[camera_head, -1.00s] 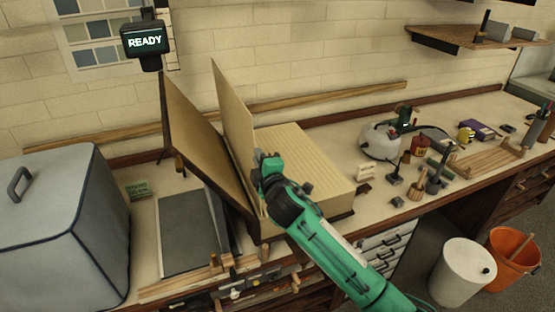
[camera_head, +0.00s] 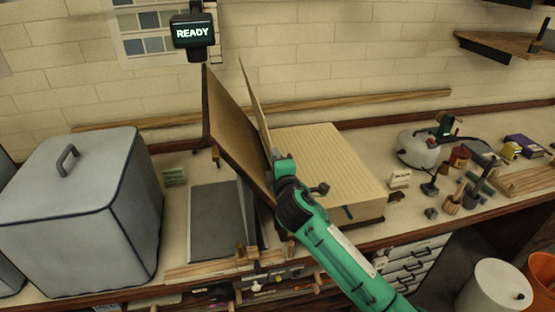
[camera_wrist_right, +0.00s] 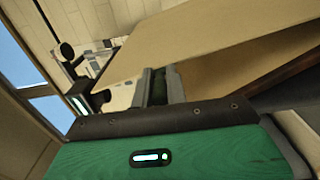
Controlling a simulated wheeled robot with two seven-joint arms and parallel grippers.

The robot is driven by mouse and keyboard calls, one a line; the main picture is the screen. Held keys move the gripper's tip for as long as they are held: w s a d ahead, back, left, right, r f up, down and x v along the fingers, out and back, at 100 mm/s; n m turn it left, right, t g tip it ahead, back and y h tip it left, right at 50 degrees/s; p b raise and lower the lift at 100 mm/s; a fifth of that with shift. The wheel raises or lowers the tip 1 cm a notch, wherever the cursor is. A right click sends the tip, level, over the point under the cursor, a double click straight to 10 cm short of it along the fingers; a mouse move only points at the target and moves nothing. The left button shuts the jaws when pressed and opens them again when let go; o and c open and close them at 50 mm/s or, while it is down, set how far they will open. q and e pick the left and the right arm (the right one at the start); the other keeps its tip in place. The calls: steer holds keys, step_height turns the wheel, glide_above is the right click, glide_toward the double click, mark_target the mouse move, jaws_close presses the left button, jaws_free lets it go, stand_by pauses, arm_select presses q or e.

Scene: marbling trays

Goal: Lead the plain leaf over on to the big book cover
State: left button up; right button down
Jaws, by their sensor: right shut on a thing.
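A big book stands open on the bench. Its cover (camera_head: 232,135) is raised and leans to the left. The plain leaf (camera_head: 256,104) stands steeply just right of the cover, close to it. My right gripper (camera_head: 279,165) is at the leaf's near edge, shut on it. In the right wrist view the gripper (camera_wrist_right: 160,84) shows at the edge of the pale leaf (camera_wrist_right: 215,45), with the darker cover (camera_wrist_right: 230,75) behind it. The lined page block (camera_head: 325,165) lies flat to the right. My left gripper is not in view.
A grey covered box (camera_head: 80,215) stands at the left. A dark flat panel (camera_head: 213,222) lies between it and the book. A white round pot (camera_head: 418,148) and small tools stand to the right. A screen (camera_head: 192,31) reading READY hangs above.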

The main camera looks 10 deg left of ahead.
steer(key=c, duration=1.4)
jaws_free()
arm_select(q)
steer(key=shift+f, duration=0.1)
arm_select(e)
steer(key=shift+s, duration=0.1)
arm_select(q)
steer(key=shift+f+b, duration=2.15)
steer(key=shift+b, duration=0.1)
arm_select(e)
steer(key=v, duration=1.3)
steer(key=shift+s, duration=0.25)
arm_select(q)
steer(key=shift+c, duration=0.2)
arm_select(e)
steer(key=shift+d, duration=0.1)
